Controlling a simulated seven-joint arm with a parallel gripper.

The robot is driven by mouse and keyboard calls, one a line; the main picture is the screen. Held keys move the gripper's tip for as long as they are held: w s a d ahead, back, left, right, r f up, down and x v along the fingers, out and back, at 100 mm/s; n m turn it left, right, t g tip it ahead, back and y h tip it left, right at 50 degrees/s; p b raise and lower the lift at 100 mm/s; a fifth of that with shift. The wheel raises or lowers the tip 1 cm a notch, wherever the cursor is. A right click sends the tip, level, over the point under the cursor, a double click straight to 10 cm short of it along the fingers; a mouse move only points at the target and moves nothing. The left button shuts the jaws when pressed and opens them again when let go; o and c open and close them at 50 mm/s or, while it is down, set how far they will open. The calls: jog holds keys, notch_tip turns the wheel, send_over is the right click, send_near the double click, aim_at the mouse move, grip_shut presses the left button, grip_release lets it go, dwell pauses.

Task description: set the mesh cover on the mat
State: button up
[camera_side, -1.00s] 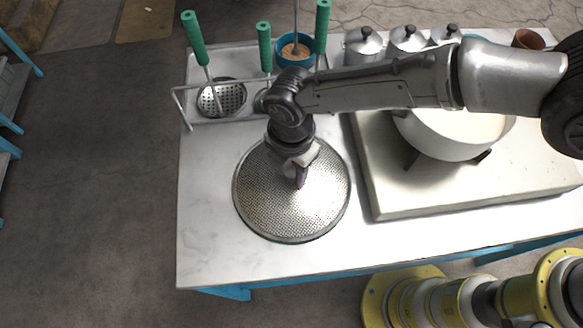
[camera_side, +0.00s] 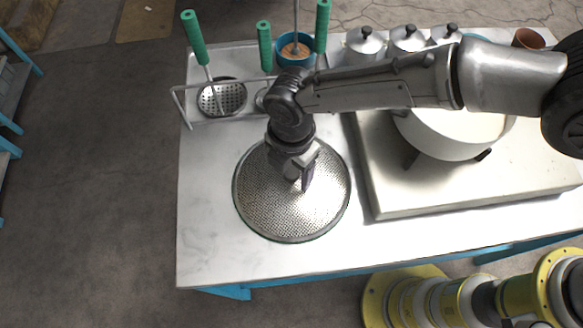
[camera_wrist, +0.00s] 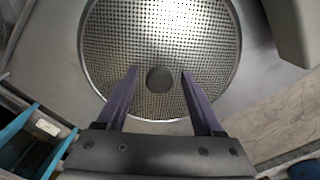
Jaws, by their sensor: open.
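The mesh cover (camera_side: 268,205) is a round perforated metal disc with a rim, lying flat on the left part of the white worktop. A thin dark green edge shows under its near rim; this may be the mat, which is otherwise hidden beneath the cover. In the wrist view the cover (camera_wrist: 160,30) has a dark round knob (camera_wrist: 160,80) at its middle. My gripper (camera_side: 301,180) is over the middle of the cover, pointing down. In the wrist view its fingers (camera_wrist: 160,74) are open, one on each side of the knob, with gaps between.
A raised pale slab (camera_side: 390,195) with a white pot (camera_side: 440,140) stands to the right. A rack (camera_side: 185,105) with green-handled tools is behind left. Several lidded metal pots (camera_side: 365,42) stand at the back. The worktop (camera_side: 215,255) is clear in front.

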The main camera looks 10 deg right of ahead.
aim_at(293, 171)
notch_tip(293, 171, up, 12)
dwell(0.4)
jog(key=w+d+r+m+t, duration=0.1)
jog(key=d+r+m, duration=0.35)
jog(key=d, duration=0.45)
jog(key=w+d+r+m+y, duration=0.1)
jog(key=d+r+m, duration=0.35)
jog(key=d, duration=0.45)
jog(key=w+d+r+m+t, duration=0.1)
jog(key=d+r+m, duration=0.4)
jog(key=d, duration=0.5)
jog(key=s+d+f+m+t+h, duration=0.1)
jog(key=s+d+f+m+t, duration=0.2)
jog(key=s+d+m, duration=1)
jog(key=s+d, duration=0.3)
jog(key=d, duration=0.2)
jog(key=shift+s+d+t, duration=0.25)
jog(key=shift+s+t, duration=0.05)
